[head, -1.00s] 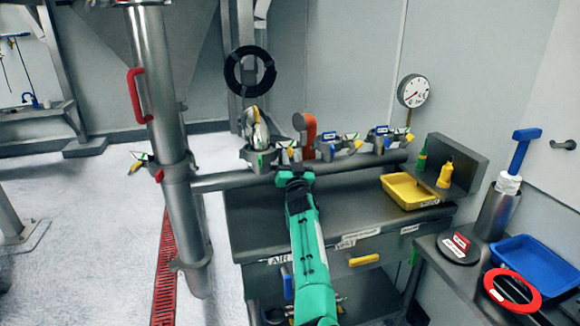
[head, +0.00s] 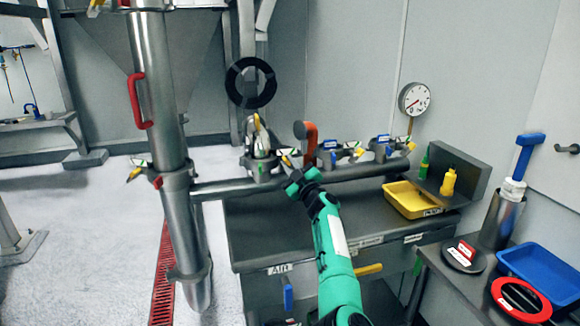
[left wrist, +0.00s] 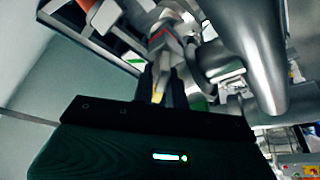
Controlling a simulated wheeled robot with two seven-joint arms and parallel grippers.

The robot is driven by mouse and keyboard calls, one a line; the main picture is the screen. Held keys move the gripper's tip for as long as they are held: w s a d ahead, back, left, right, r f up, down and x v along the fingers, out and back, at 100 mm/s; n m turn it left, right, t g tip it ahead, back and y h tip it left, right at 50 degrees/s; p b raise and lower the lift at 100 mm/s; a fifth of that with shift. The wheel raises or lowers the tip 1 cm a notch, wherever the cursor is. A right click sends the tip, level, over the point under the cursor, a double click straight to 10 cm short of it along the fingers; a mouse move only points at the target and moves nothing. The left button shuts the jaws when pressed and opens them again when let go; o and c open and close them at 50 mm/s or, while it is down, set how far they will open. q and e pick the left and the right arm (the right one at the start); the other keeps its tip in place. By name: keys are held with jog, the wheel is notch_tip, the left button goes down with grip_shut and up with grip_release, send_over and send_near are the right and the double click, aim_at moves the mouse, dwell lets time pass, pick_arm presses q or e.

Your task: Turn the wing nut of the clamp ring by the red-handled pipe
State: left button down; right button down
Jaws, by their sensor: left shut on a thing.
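A steel pipe (head: 158,125) with a red handle (head: 137,100) stands upright at left in the head view; a clamp ring (head: 176,178) circles it, with a small yellow-and-green wing nut (head: 137,171) at its left. Another clamp ring (head: 262,171) sits on the horizontal pipe, left of an orange-red elbow handle (head: 309,142). My left gripper (head: 287,160) is at this second ring's right side, shut on its small wing nut, which the fingers largely hide. In the left wrist view the gripper (left wrist: 158,82) points at grey metal fittings, with a bit of yellow between the fingers.
More clamps (head: 328,153) line the horizontal pipe (head: 222,188) to the right. A gauge (head: 414,98), yellow tray (head: 386,188) and yellow bottle (head: 448,182) are at the bench's right. A blue tray (head: 503,260) and red ring (head: 498,293) lie nearer.

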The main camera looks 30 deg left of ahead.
pick_arm(q)
jog(key=shift+n, duration=0.7)
jog(key=c, duration=1.7)
grip_release()
jog(key=shift+o, duration=0.8)
jog(key=shift+w+f, duration=0.1)
jog(key=shift+w, duration=0.05)
